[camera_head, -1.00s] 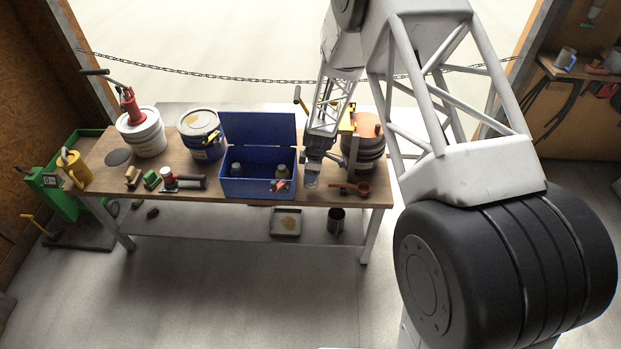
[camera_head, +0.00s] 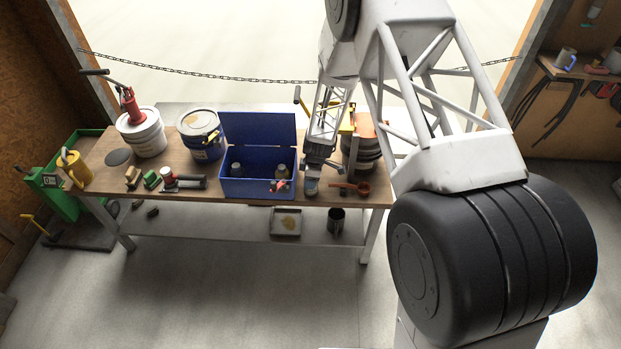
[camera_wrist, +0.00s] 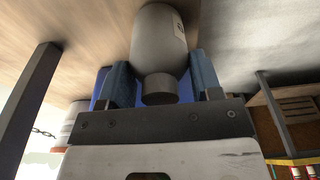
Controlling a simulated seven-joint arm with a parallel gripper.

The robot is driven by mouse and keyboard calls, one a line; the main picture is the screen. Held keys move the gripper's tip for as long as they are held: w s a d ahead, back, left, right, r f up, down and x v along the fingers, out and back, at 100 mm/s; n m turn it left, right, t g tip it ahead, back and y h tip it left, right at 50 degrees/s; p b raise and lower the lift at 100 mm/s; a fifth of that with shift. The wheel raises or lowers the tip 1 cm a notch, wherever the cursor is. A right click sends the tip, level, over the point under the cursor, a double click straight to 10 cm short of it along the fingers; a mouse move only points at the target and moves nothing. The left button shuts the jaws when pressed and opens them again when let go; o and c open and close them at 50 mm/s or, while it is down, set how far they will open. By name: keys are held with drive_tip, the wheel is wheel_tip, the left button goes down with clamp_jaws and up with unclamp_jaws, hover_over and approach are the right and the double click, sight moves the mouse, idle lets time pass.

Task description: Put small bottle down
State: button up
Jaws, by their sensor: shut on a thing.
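The small bottle (camera_wrist: 160,42) is grey with a pale label, and its cap (camera_wrist: 158,88) faces my wrist camera. My gripper (camera_wrist: 158,82) is shut on it, with one blue-grey finger on each side near the cap end. In the head view, my gripper (camera_head: 314,174) points down at the front of the workbench, right of the blue box. The held bottle (camera_head: 311,188) shows below it, low over the bench top. I cannot tell whether its base touches the wood.
The open blue box (camera_head: 258,188) holds bottles. A dark red ladle-like tool (camera_head: 361,187) lies close on the right, with an orange-topped container (camera_head: 368,135) behind it. The workbench's (camera_head: 213,188) front edge is near. Buckets and small tools fill its left side.

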drive_tip(key=shift+f, duration=0.1)
drive_tip(key=o, duration=1)
drive_tip(key=r, duration=0.3)
drive_tip(key=d+r, duration=0.1)
drive_tip(key=r, duration=0.7)
drive_tip(key=shift+d+r, duration=0.15)
drive_tip(key=shift+d, duration=0.15)
drive_tip(key=shift+d+r, duration=0.1)
drive_tip(key=shift+r, duration=0.3)
